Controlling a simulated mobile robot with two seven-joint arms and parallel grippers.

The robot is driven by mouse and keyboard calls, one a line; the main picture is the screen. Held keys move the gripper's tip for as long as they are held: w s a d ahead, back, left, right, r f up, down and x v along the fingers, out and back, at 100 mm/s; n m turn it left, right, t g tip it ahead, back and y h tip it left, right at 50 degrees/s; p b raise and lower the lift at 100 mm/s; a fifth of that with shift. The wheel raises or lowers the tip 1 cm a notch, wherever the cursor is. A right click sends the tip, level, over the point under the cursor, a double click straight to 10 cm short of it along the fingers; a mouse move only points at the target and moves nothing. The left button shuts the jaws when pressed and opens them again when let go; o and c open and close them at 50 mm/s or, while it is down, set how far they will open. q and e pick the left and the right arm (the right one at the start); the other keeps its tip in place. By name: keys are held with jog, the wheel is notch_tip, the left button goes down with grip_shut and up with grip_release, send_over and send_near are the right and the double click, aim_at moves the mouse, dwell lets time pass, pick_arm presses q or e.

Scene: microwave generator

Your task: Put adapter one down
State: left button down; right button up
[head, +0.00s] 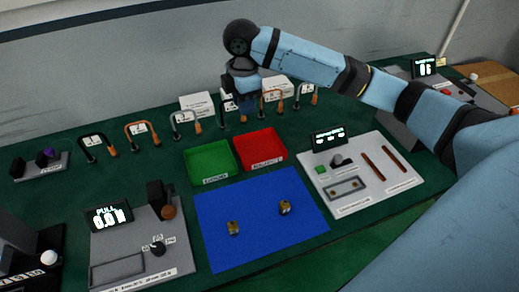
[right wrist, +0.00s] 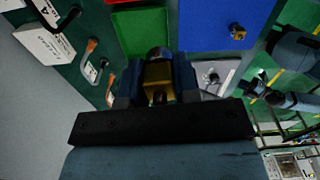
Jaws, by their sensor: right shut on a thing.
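My right gripper (head: 246,104) is in the head view, pointing down behind the green and red trays, near the row of cables at the back. In the right wrist view its fingers (right wrist: 158,84) are shut on a brass-coloured adapter (right wrist: 158,76) with a dark round end. In the head view the held adapter is hidden or too small to make out. Two other small brass adapters, one on the left (head: 234,228) and one on the right (head: 285,208), lie apart on the blue mat (head: 260,250). I cannot tell which adapter is number one. My left gripper is not in view.
The green tray (head: 209,162) and red tray (head: 260,150) look empty. Looped cables (head: 140,130) and white boxes (head: 197,103) line the back. A pull tester (head: 110,218) stands front left, a grey panel with a display (head: 328,139) right. Much of the blue mat is bare.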

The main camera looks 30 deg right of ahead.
jog(key=w+d+n, duration=0.1)
jog(key=d+n, duration=0.1)
jog(key=n, duration=0.3)
jog(key=n+p, duration=0.1)
jog(key=n, duration=1.1)
send_over(260, 151)
notch_tip(260, 151, down, 3)
notch_tip(260, 151, down, 20)
jog(key=shift+r+p, duration=0.25)
jog(key=shift+p, duration=0.5)
jog(key=shift+w+f, duration=0.1)
jog(key=shift+f, duration=0.05)
jog(key=shift+f, duration=0.2)
jog(key=o, duration=1)
jog(key=shift+r, duration=0.15)
